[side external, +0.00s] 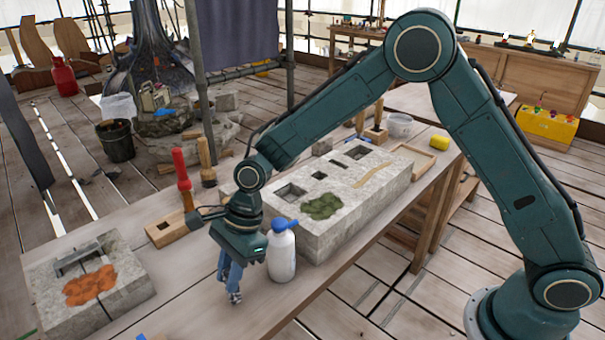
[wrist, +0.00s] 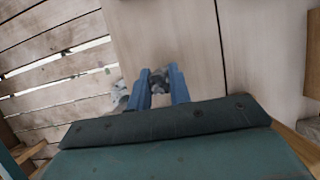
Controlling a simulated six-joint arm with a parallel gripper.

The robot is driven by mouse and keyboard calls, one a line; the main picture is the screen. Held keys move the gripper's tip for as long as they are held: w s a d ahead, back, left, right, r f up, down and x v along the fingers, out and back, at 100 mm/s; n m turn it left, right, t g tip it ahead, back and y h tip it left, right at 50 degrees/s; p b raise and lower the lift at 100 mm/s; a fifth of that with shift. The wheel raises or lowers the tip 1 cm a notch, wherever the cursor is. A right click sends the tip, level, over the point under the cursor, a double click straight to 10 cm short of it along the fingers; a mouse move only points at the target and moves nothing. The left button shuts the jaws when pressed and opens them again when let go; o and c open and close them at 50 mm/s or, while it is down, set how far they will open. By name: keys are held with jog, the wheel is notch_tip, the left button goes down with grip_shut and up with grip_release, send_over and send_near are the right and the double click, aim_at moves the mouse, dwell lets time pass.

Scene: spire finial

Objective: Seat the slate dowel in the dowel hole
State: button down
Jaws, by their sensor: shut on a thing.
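My gripper (side external: 234,296) is low over the front edge of the bench, left of the white bottle. Its blue fingers are shut on a small grey piece, which I take for the slate dowel (side external: 236,298). The fingers hide most of it. In the wrist view the fingers (wrist: 160,82) point down with grey showing between and beside them. The large pale stone block (side external: 345,215) stands right of and behind my gripper, apart from it. Its top has several dark rectangular openings, including a small one (side external: 322,175). I cannot tell which is the dowel hole.
A white bottle with a blue top (side external: 281,252) stands close between my gripper and the stone block. A smaller stone block with an orange patch (side external: 89,286) lies at the left. A wooden holder (side external: 167,233) and red-handled tool (side external: 182,172) stand behind. Bare bench lies between.

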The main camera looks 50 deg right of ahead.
notch_tip(320, 180, up, 8)
jog(key=shift+f, duration=0.15)
dwell(0.7)
jog(key=w+d+r+m+t+h, duration=0.1)
jog(key=w+d+m+t, duration=0.1)
jog(key=w+d+m, duration=0.5)
jog(key=w+d+r+m+t+h, duration=0.1)
jog(key=w+d+m, duration=0.1)
jog(key=d, duration=0.9)
jog(key=w+d+r+m+t+h, duration=0.1)
jog(key=d+m, duration=0.3)
jog(key=d, duration=0.6)
jog(key=w+d+r+m+h, duration=0.1)
jog(key=d+m+h, duration=0.1)
jog(key=d+m, duration=0.5)
jog(key=shift+s+d+f+n, duration=0.1)
jog(key=shift+d+f+n, duration=0.3)
jog(key=shift+f, duration=0.3)
jog(key=shift+d+f+n, duration=0.35)
jog(key=shift+f+n, duration=0.05)
jog(key=shift+f, duration=0.35)
jog(key=shift+s+d+f+n, duration=0.1)
jog(key=shift+d+f+n, duration=0.3)
jog(key=shift+f, duration=0.3)
jog(key=shift+f, duration=0.1)
jog(key=shift+f, duration=1.85)
jog(key=shift+f, duration=0.15)
